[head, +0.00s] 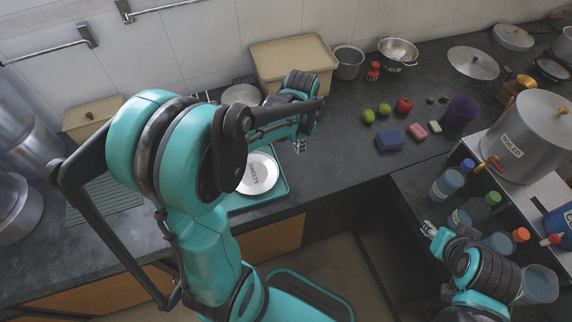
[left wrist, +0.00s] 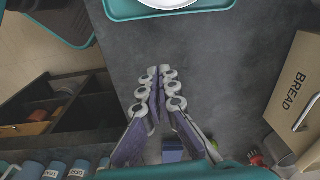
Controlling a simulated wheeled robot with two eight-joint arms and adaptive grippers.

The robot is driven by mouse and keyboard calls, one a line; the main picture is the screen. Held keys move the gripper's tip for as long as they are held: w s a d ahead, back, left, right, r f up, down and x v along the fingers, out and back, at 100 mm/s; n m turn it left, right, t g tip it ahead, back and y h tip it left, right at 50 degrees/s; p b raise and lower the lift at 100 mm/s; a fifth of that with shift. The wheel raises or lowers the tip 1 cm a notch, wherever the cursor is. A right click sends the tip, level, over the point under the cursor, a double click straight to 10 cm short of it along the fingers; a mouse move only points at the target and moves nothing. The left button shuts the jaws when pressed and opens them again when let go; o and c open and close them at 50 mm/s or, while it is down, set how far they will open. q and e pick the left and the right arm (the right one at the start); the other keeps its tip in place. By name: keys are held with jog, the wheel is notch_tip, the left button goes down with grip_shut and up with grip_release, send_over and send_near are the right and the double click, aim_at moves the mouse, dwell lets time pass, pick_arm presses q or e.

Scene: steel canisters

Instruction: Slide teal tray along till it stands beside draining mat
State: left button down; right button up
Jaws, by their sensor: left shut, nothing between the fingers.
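The teal tray (head: 280,186) lies on the dark counter and carries a white dish lettered SWEETS (head: 258,175). My left arm hides its left part. In the left wrist view the tray (left wrist: 121,11) shows at the top edge. The ribbed draining mat (head: 105,202) lies to the left, partly behind my left arm, with counter between it and the visible tray. My left gripper (head: 300,146) is shut and empty, just right of the tray; its fingertips (left wrist: 159,69) are together, apart from the tray. My right gripper (head: 429,229) is at the lower right; its opening is unclear.
A beige bin (head: 293,62), lettered BREAD in the left wrist view (left wrist: 298,88), stands behind my left gripper. Apples (head: 403,105), a blue block (head: 390,141) and a purple cup (head: 461,111) stand to the right. Bare counter lies right of the tray.

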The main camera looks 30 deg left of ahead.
aim_at(286, 173)
pick_arm(q)
jog(key=shift+m+g, duration=0.3)
jog(key=shift+m, duration=0.1)
jog(key=f+b, duration=0.1)
jog(key=f, duration=0.3)
jog(key=f+b, duration=0.1)
jog(key=f, duration=0.3)
jog(key=f+b, duration=0.2)
jog(key=f, duration=0.2)
jog(key=shift+w+a, duration=0.35)
jog(key=shift+w, duration=0.05)
jog(key=shift+s+a+b, duration=0.35)
jog(key=shift+s+a, duration=0.65)
jog(key=shift+s, duration=0.25)
jog(key=shift+s+a+r, duration=0.1)
jog(key=shift+s+a, duration=0.15)
jog(key=shift+s, duration=0.05)
